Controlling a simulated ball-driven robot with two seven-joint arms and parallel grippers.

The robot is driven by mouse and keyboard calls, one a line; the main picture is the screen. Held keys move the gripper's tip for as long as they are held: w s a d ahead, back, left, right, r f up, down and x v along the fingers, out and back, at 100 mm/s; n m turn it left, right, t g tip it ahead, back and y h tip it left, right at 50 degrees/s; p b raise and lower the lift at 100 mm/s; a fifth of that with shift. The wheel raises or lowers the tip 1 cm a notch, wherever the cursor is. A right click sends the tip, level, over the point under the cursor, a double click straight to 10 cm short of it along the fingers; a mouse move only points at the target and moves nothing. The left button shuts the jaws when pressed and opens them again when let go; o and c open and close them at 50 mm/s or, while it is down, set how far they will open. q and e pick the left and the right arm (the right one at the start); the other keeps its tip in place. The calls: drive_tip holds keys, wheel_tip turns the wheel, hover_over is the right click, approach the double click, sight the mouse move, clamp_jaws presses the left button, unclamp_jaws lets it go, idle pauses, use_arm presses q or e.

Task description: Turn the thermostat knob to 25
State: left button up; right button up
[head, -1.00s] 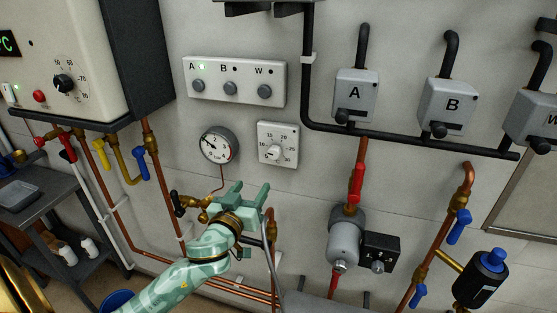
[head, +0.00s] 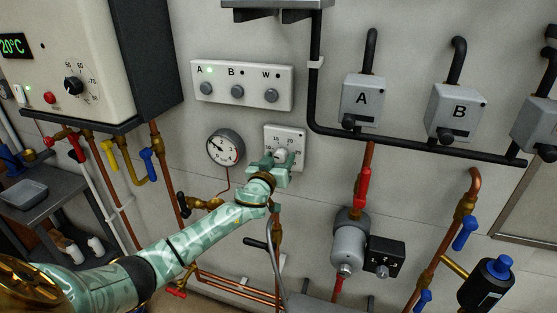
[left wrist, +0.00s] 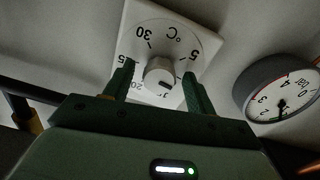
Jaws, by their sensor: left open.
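The thermostat (head: 297,133) is a white square plate with a numbered °C dial on the wall. Its round light knob (head: 280,154) is partly covered by my left gripper (head: 277,159) in the head view. In the left wrist view the dial plate (left wrist: 205,40) appears upside down, with 30, 5 and 25 legible. The knob (left wrist: 158,71) sits between the two open fingers of my left gripper (left wrist: 157,85), one finger on each side. A dark mark shows on the knob's face; the number it points at is not clear. My right gripper is not in view.
A round pressure gauge (head: 225,147) is close left of the thermostat. A panel with buttons A, B and W (head: 242,85) is above. Copper pipes and a brass valve (head: 205,203) lie below. A black pipe (head: 316,100) runs down to the right.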

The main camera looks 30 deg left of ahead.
use_arm(q)
drive_tip(key=c, duration=1)
